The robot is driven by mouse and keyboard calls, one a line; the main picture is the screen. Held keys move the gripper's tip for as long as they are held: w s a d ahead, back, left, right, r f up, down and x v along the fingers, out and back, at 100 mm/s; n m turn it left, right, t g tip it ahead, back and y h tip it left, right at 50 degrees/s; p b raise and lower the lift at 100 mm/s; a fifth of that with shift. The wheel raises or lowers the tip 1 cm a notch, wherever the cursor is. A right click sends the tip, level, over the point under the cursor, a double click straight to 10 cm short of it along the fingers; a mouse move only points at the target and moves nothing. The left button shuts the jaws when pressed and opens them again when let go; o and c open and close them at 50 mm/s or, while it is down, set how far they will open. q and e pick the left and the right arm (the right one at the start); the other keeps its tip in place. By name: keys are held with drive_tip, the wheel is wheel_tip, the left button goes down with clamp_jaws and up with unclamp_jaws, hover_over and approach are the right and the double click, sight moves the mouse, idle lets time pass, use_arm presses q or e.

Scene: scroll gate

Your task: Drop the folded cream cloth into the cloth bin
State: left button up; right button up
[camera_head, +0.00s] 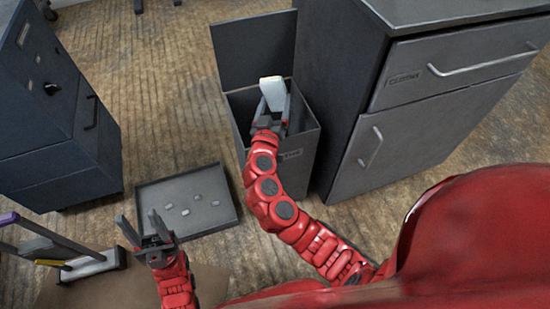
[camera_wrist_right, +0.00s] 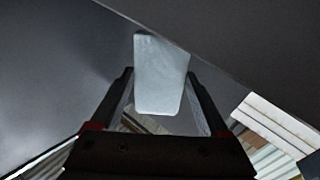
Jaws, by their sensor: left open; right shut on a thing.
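The folded cream cloth (camera_head: 272,90) is held between the fingers of my right gripper (camera_head: 272,108), over the open top of the grey cloth bin (camera_head: 308,150). The bin's lid (camera_head: 252,48) stands raised behind it. In the right wrist view the cloth (camera_wrist_right: 160,75) shows as a pale rounded block between the two fingers of my right gripper (camera_wrist_right: 160,105), with dark panels around it. My left gripper (camera_head: 147,232) is open and empty at the lower left, far from the bin. The bin's inside is mostly hidden by my right gripper and arm.
A grey cabinet (camera_head: 400,115) with a drawer and door stands right beside the bin. A dark cabinet (camera_head: 50,110) is at the left. A shallow tray (camera_head: 222,218) with several small pieces lies on the wooden floor (camera_head: 150,60) left of the bin.

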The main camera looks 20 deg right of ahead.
drive_tip(key=shift+f, duration=0.25)
drive_tip(key=o, duration=1.1)
drive_tip(key=shift+c, duration=0.2)
drive_tip(key=shift+s+a, duration=0.25)
drive_tip(key=shift+s, duration=0.05)
drive_tip(key=p+v, duration=0.1)
drive_tip(key=v, duration=1.5)
drive_tip(key=shift+s, duration=0.35)
drive_tip(key=shift+a, duration=0.1)
